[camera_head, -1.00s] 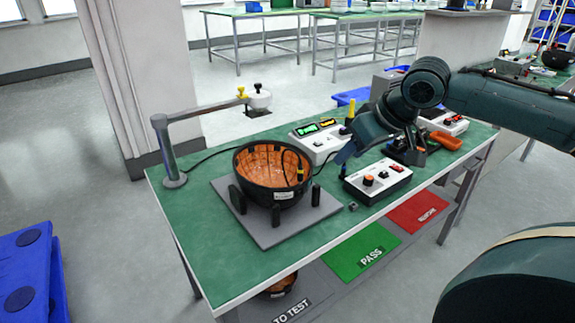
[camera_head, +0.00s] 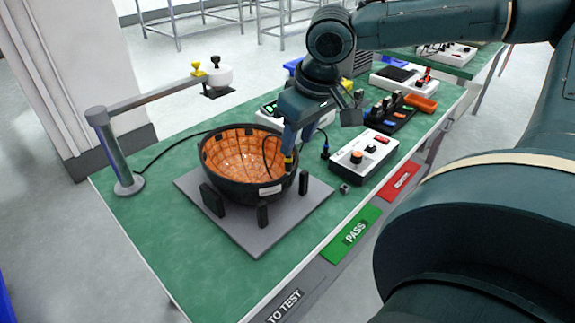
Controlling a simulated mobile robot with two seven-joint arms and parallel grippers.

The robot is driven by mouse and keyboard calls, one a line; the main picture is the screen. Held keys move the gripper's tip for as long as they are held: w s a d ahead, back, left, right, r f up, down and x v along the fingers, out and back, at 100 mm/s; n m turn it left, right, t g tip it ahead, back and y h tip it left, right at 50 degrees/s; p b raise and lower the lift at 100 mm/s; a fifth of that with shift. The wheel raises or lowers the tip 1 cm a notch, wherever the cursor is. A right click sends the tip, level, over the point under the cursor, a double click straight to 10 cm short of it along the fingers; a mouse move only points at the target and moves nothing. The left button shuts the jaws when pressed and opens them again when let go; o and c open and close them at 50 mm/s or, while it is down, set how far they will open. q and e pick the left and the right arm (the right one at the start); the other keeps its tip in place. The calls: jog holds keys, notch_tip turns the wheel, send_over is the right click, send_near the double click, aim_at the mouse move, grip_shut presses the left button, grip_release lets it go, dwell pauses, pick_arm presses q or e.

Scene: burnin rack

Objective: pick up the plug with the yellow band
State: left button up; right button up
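The plug with the yellow band (camera_head: 289,160) is at the right inner rim of the black bowl (camera_head: 262,189), which has an orange lattice lining. Its dark cable runs into the bowl. My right gripper (camera_head: 321,134) is above the bowl's right side, fingers spread. Its left finger reaches down to the yellow band and partly hides the plug; I cannot tell whether they touch. A second plug with a blue band (camera_head: 325,150) stands right of the bowl, beside the white control box (camera_head: 363,157). My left gripper is not in view.
The bowl rests on a grey plate (camera_head: 284,226) on the green table (camera_head: 155,225). A grey post with an arm (camera_head: 117,155) stands at left. A black rack with coloured parts (camera_head: 389,112) and an orange item (camera_head: 420,103) lie behind at right. Front-left table is clear.

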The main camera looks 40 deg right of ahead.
aim_at(288, 161)
jog(key=x, duration=0.3)
jog(key=b+x, duration=0.1)
jog(key=x, duration=0.1)
jog(key=shift+w+f, duration=0.35)
jog(key=shift+c, duration=0.3)
grip_shut()
